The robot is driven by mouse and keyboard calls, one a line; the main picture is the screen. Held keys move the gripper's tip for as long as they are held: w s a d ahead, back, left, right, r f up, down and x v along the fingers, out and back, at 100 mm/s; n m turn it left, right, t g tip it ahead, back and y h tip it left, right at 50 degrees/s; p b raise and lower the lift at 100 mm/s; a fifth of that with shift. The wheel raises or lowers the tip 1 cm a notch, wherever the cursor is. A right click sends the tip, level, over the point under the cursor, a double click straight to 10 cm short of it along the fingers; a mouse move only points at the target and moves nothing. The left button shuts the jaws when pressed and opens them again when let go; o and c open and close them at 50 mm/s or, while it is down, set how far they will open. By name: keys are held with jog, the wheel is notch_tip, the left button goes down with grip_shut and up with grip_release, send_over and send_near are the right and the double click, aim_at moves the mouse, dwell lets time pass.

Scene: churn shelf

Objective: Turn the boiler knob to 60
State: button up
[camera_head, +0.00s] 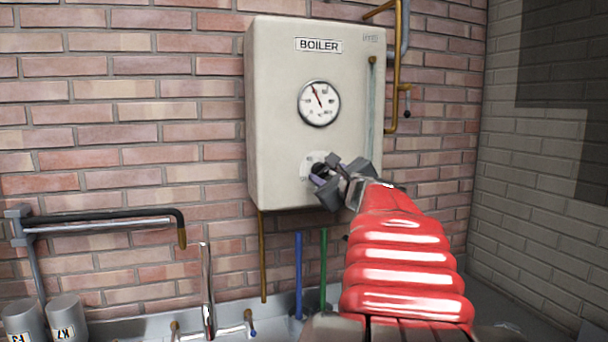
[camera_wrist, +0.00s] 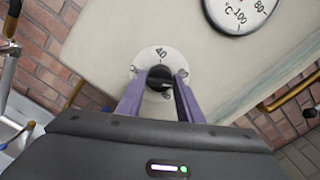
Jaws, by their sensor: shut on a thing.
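The white boiler (camera_head: 280,120) hangs on the brick wall, with a BOILER label at the top. Its round gauge (camera_head: 319,103) has a dark needle pointing up and slightly left; the gauge also shows partly in the wrist view (camera_wrist: 240,12). The dark boiler knob (camera_wrist: 160,77) sits on a pale round dial plate (camera_wrist: 150,56) low on the boiler front. My gripper (camera_wrist: 160,82) is shut on the knob, one purple finger on each side. In the head view my gripper (camera_head: 328,172) covers the knob.
Brass pipes (camera_head: 391,110) run along the boiler's right side. Below are a metal sink (camera_head: 130,328) with a tall tap (camera_head: 207,290), and blue (camera_head: 298,275) and green (camera_head: 323,270) rods. Two grey canisters (camera_head: 64,318) stand at lower left.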

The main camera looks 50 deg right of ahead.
jog(key=shift+f+n, duration=0.1)
jog(key=shift+n, duration=0.3)
jog(key=shift+c, duration=0.3)
jog(key=shift+w+a+n, duration=0.1)
jog(key=shift+n, duration=1.2)
jog(key=o, duration=1.1)
jog(key=shift+c, duration=0.2)
jog(key=shift+s, duration=0.2)
